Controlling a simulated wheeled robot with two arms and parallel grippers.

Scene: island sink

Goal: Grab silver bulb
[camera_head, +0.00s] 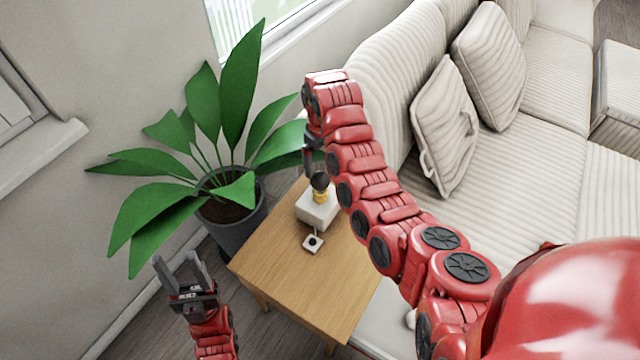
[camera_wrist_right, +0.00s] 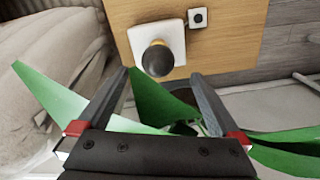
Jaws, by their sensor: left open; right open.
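The bulb (camera_head: 320,181) looks dark, with a yellow-gold base, and stands upright on a white square block (camera_head: 315,208) on the wooden side table. In the right wrist view the bulb (camera_wrist_right: 157,59) shows just past and between the fingertips. My right gripper (camera_head: 309,168) hangs down beside the bulb and is partly hidden by my arm. In the right wrist view its two fingers (camera_wrist_right: 158,78) are apart, with nothing held between them. My left gripper (camera_head: 180,262) is open and empty, low at the left, off the table's left side.
The wooden side table (camera_head: 290,285) has a small white switch (camera_head: 313,243) wired to the block. A potted plant (camera_head: 235,215) stands behind the table at left, and its leaves show beneath my right fingers. A pale sofa (camera_head: 520,190) is at the right. The table's front is clear.

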